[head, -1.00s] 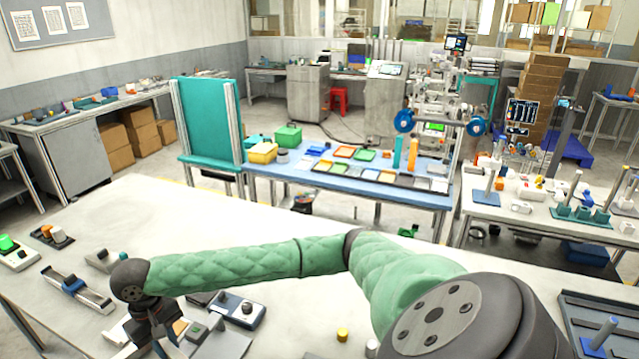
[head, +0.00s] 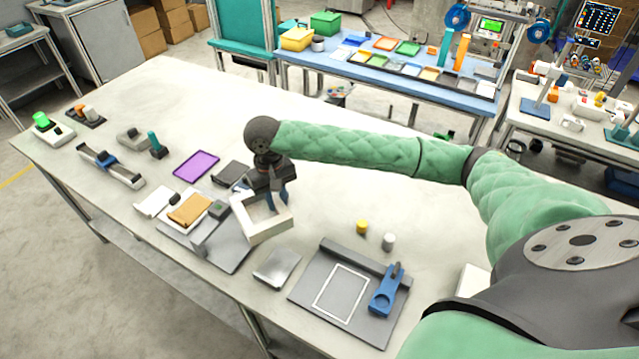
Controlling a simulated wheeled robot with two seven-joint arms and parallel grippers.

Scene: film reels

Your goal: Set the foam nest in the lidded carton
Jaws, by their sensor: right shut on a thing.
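My right gripper (head: 275,193) points down over the middle of the table. It is shut on the back wall of a white, open-topped, thick-walled box (head: 262,232), which I take to be the foam nest; its visible inside looks empty. The box overlaps a grey flat fixture (head: 228,258) in the picture; whether it touches it is unclear. Left of it are a tan block (head: 189,209) on a white base and a white panel (head: 154,202), possibly the lidded carton, though I cannot tell for sure. My left gripper is not in view.
A purple tray (head: 196,165) and a dark grey box (head: 230,173) lie behind. A silver plate (head: 277,268) and a grey board with a blue tool (head: 386,291) lie in front. A yellow cap (head: 362,226) and a grey cap (head: 388,242) stand right.

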